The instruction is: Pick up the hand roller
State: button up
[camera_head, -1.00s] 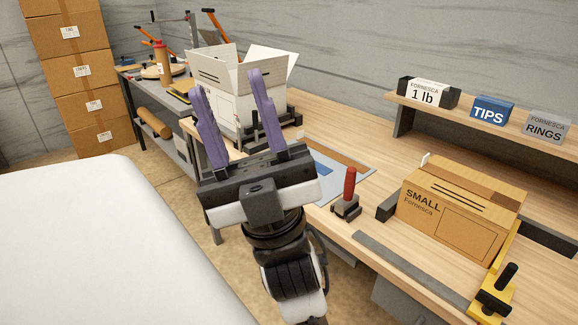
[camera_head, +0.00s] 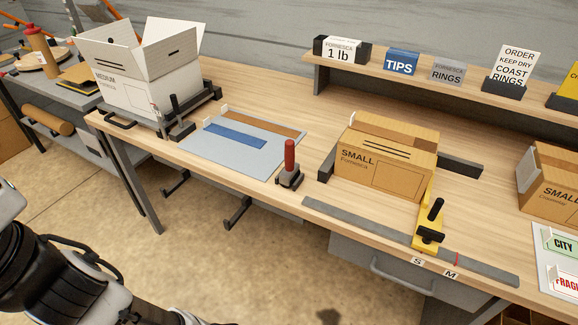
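A tool with an upright red handle and a dark base (camera_head: 290,166) stands on the wooden workbench (camera_head: 262,92), near its front edge. It looks like the hand roller, but its roller part is too small to make out. It stands just right of a grey mat (camera_head: 205,148) and left of a small carton. Nothing touches the red handle. My gripper is out of view. Only links of my arm show at the lower left, well away from the tool, so I cannot see the fingers.
A small brown carton (camera_head: 385,160) sits between dark guides, with a yellow clamp (camera_head: 430,222) in front. A grey strip (camera_head: 365,228) runs along the front edge. An open white carton (camera_head: 140,80) stands at left. A shelf (camera_head: 450,88) runs along the back.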

aim_at(291, 171)
jog(key=j+z, duration=0.85)
jog(key=l, duration=0.1)
